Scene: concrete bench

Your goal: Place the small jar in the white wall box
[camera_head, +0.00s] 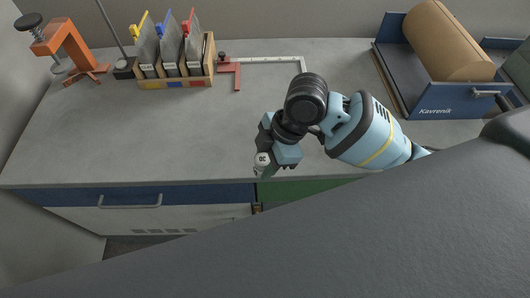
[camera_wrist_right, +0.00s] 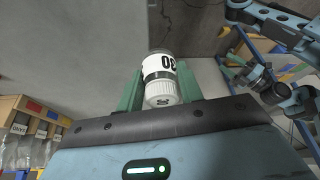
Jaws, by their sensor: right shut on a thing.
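The small jar (camera_wrist_right: 160,78) is white with a ribbed cap, a dark band and large black characters on its side. My right gripper (camera_wrist_right: 160,88) is shut on it, with a green finger on each side. In the head view the jar (camera_head: 262,160) shows partly, below the right gripper (camera_head: 272,162), near the bench's front edge. The gripper hides part of the jar. I make out no white wall box in either view.
The grey bench (camera_head: 150,130) is clear on its left and middle. At its back stand an orange clamp (camera_head: 75,50), a wooden rack of pouches (camera_head: 175,65) and a red-and-white square (camera_head: 265,60). A blue paper-roll dispenser (camera_head: 440,80) stands at the back right.

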